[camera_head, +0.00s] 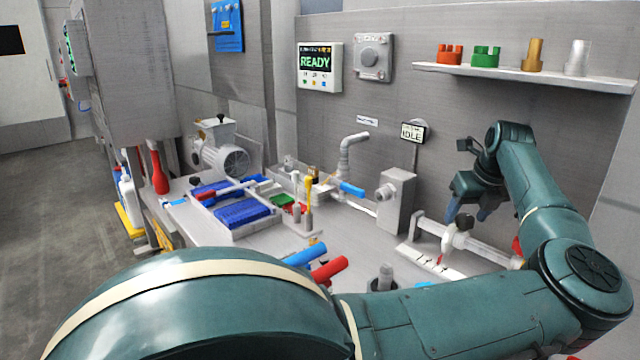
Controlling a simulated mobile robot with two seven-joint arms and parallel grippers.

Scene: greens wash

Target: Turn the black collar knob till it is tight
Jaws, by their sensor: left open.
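A small black knob (463,222) sits on top of a pale collar on a horizontal clear and white cylinder (490,247) at the right of the bench. My left gripper (467,213) hangs over this knob, pointing down, with its blue-grey fingers apart and empty. One finger shows left of the knob and the other to its right and a little above. I cannot tell whether either finger touches it. My left arm crosses the foreground and hides the front of the bench. My right gripper is not in view.
A grey block with a knob (398,200) and a bent pipe (350,150) stand left of the cylinder. An IDLE sign (413,132) rises behind. A wall shelf (530,78) holds several fittings above my wrist. Blue and red handles (328,268) lie near my arm.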

